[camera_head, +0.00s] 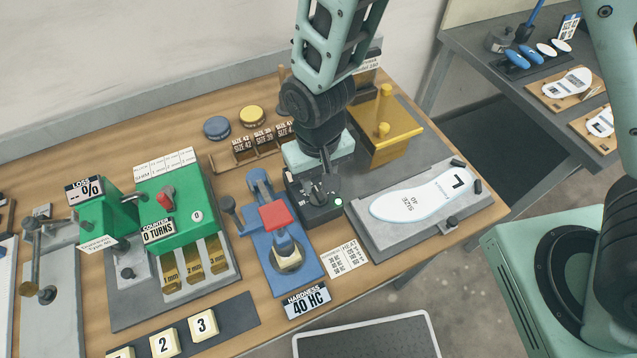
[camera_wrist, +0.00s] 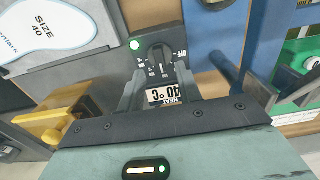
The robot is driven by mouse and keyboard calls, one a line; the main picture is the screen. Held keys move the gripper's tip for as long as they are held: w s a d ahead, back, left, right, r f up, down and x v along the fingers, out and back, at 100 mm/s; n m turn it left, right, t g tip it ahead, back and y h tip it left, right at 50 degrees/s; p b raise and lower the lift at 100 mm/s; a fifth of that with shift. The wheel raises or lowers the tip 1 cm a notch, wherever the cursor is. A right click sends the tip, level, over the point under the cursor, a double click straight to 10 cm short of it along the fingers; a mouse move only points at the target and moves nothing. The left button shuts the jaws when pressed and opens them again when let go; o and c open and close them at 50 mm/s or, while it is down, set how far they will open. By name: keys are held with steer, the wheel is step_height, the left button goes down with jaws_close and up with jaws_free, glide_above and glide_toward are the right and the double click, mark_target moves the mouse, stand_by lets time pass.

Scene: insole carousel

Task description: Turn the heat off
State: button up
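The heat control is a small black box (camera_head: 322,214) beside the blue hardness tester. In the wrist view it has a round black knob (camera_wrist: 160,56), an OFF mark at the knob's right, and a lit green lamp (camera_wrist: 134,44). Its label (camera_wrist: 166,94) reads HEAT 40 °C. The knob's exact setting is too small to tell. My gripper (camera_wrist: 164,80) is open and empty, with its fingers apart on either side of the box's label end, pointing toward the knob. In the head view my gripper (camera_head: 316,182) is just above the box and hides the knob.
The blue tester (camera_head: 262,245) with a red block stands close left. A yellow block with pegs (camera_head: 392,138) stands behind right. A grey plate (camera_head: 395,232) bearing a white size 40 insole (camera_head: 425,196) lies right. The green counter unit (camera_head: 175,205) is farther left.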

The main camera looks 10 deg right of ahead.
mark_target(318, 192)
steer(key=shift+f, duration=1.95)
jaws_close()
